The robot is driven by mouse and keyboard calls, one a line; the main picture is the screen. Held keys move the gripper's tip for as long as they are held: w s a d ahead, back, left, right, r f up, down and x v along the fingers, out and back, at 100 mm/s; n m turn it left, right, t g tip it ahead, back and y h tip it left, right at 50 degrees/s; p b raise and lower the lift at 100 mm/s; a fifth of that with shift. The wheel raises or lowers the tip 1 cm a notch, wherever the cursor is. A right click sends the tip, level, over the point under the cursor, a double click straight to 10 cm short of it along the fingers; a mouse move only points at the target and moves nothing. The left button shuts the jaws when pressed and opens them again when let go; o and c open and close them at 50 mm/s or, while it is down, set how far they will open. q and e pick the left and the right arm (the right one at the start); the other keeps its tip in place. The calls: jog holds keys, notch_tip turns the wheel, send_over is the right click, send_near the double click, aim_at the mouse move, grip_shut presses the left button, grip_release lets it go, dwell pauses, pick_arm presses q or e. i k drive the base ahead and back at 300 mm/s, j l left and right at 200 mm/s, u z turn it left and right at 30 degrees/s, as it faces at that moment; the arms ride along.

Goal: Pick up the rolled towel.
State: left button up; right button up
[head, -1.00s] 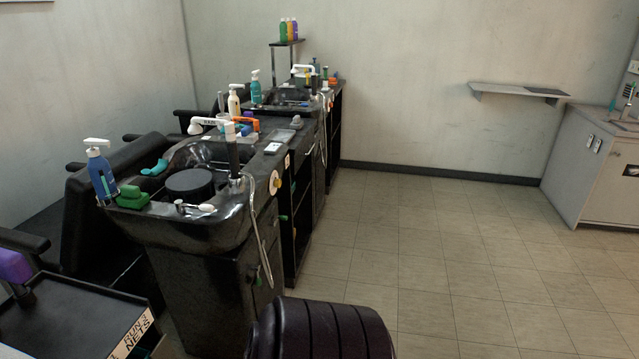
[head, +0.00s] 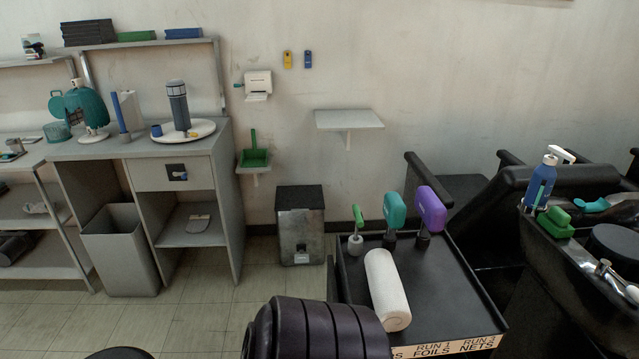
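A white rolled towel (head: 387,290) lies on the black top of a trolley (head: 455,290) at the lower middle of the head view. Its near end is close to the trolley's labelled front edge. Nothing holds it. A dark ribbed part of my own body stands in front of the trolley's left side and hides its near left corner. Neither of my grippers shows in the head view.
Green, teal and purple tools (head: 430,208) stand at the trolley's back edge. A black wash basin unit (head: 570,262) with a blue pump bottle (head: 541,185) is on the right. A grey desk (head: 130,150) and bin (head: 122,250) are left. Tiled floor is clear at lower left.

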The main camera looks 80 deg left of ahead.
aim_at(389, 297)
jog(key=u, duration=2.15)
jog(key=j, duration=0.45)
jog(key=k+u, duration=0.05)
